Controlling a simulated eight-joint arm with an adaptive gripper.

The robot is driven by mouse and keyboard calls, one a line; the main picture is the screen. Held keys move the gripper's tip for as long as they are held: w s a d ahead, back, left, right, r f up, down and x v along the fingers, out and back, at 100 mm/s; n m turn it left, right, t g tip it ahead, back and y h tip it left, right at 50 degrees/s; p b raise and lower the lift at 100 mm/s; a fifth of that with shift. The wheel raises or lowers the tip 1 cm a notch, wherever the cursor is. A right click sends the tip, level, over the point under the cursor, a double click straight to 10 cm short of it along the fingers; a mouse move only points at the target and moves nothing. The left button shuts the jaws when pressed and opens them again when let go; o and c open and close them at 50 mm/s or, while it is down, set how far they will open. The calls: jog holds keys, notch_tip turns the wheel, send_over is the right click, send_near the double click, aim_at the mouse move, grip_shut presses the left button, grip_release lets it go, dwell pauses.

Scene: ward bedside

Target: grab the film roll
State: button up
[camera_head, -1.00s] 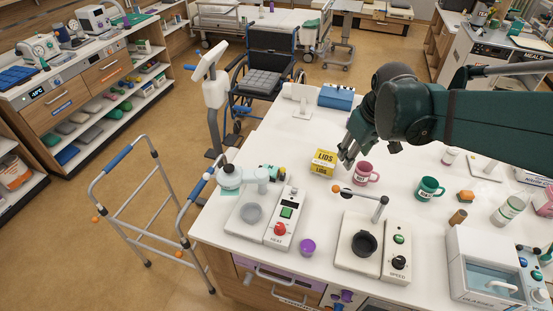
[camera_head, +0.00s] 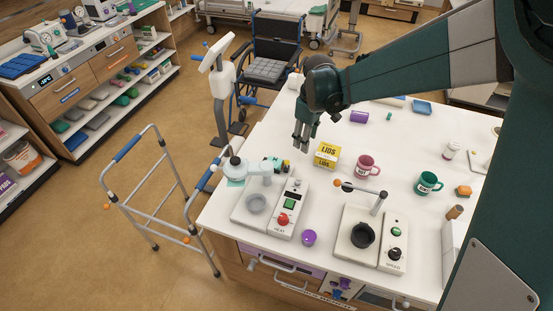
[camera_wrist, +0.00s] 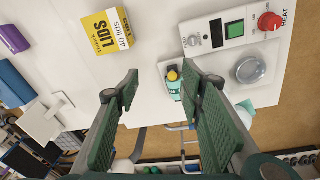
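A small black-and-yellow item (camera_head: 286,166), likely the film roll, stands on the white counter beside a teal part, just behind the heater unit. In the wrist view, a small yellow, black and teal item (camera_wrist: 173,80) shows beside the right fingertip; I cannot tell whether the teal belongs to it. My gripper (camera_head: 304,146) points down over the counter, above and slightly right of this item. In the wrist view my gripper (camera_wrist: 155,82) has its two green fingers spread, with nothing between them.
A yellow LIDS box (camera_head: 327,155) stands close to the right of my gripper. The heater unit (camera_head: 285,219) lies in front. The counter's left edge is near.

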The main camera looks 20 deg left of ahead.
aim_at(275, 159)
jog(key=a+f+n+p, duration=0.1)
jog(key=a+f, duration=0.2)
jog(key=a, duration=0.1)
jog(key=a+f+n+p, duration=0.1)
jog(key=a+f, duration=0.2)
jog(key=a, duration=0.1)
jog(key=a+f+n+g+p, duration=0.1)
jog(key=a+f, duration=0.2)
jog(key=a, duration=0.1)
jog(key=shift+a+f+n+h, duration=0.2)
jog(key=shift+f+n+h, duration=0.05)
jog(key=shift+n+h, duration=0.05)
jog(key=shift+f+p, duration=0.3)
jog(key=shift+f, duration=1)
jog(key=shift+w+f, duration=0.1)
jog(key=shift+f, duration=0.05)
jog(key=shift+w+f+p, duration=0.1)
jog(key=shift+f+p, duration=0.45)
jog(key=shift+f, duration=1.9)
jog(key=shift+c, duration=0.3)
jog(key=c, duration=0.6)
